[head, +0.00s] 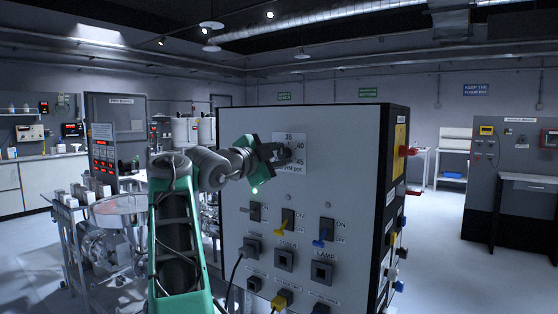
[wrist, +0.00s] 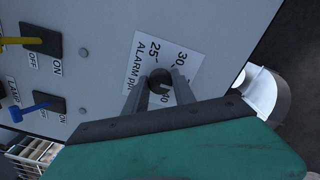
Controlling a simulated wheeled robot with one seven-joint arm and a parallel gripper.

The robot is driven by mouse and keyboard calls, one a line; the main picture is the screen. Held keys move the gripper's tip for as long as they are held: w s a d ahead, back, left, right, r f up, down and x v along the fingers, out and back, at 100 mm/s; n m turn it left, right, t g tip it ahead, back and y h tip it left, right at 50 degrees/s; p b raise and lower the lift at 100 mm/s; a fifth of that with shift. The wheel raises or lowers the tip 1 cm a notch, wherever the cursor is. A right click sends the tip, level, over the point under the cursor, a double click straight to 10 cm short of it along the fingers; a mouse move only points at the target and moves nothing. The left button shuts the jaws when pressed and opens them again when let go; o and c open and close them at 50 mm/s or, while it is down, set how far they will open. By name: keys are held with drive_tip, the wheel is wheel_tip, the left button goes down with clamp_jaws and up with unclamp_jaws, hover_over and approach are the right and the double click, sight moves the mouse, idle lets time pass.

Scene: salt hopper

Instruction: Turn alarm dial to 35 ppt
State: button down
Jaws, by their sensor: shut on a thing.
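The alarm dial is a dark round knob (wrist: 160,82) on a white scale plate (wrist: 150,55) fixed to the panel. In the wrist view the plate shows 25, 30 and 40 and part of the word ALARM. My gripper (wrist: 160,90) is shut on the knob, one finger on each side. In the head view the scale plate (head: 290,140) is high on the grey panel (head: 340,180), with 35, 40 and 45 readable. My gripper (head: 282,154) reaches it from the left and hides the left part of the scale. The knob's pointer direction cannot be told.
Below the dial are switches with a yellow lever (head: 288,222) and a blue lever (head: 322,236), then sockets and plugs with cables. A red fitting (head: 407,151) sticks out of the panel's right side. A steel pump cart (head: 105,240) stands at left. Floor at right is clear.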

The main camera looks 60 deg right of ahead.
idle(0.3)
drive_tip(key=c, duration=1)
unclamp_jaws()
drive_tip(key=shift+c, duration=0.2)
drive_tip(key=shift+a, duration=0.1)
drive_tip(key=shift+w+a, duration=0.15)
drive_tip(key=shift+a, duration=0.2)
drive_tip(key=a+b, duration=0.1)
drive_tip(key=a, duration=0.6)
drive_tip(key=shift+w, duration=0.45)
drive_tip(key=shift+d, duration=0.1)
